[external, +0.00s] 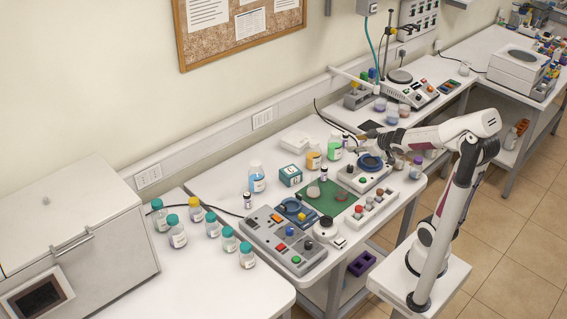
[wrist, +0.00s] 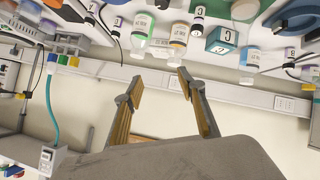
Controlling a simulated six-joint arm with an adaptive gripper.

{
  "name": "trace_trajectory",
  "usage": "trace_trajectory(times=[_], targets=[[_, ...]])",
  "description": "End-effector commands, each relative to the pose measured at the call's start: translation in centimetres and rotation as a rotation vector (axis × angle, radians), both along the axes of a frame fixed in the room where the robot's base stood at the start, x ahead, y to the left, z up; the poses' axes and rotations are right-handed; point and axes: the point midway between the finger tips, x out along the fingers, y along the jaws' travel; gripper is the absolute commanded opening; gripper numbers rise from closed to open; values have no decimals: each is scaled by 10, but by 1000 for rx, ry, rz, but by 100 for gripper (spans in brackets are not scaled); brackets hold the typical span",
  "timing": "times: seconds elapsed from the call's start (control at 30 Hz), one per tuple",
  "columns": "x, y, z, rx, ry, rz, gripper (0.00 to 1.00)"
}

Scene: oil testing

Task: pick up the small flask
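My gripper (external: 362,137) hangs above the middle bench, near the back edge, beside the green bottle (external: 334,148). In the wrist view my gripper (wrist: 158,84) is open, with its two fingers apart and nothing between them. I cannot tell for sure which thing is the small flask. A small clear glass piece (external: 313,191) stands on the green mat (external: 322,204), apart from my gripper. Small glass vessels with coloured contents (external: 416,167) stand at the right end of the bench, partly near my arm.
A hotplate device (external: 410,92) stands at the back right. The left bench holds several teal-capped bottles (external: 177,232).

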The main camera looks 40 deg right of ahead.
Motion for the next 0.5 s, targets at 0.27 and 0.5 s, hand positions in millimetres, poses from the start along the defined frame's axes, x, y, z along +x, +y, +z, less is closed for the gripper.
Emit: trace_trajectory(times=[0.27, 0.5], targets=[[42, 14, -23, 14, -50, 175, 40], [60, 39, -51, 85, -73, 349, 40]])
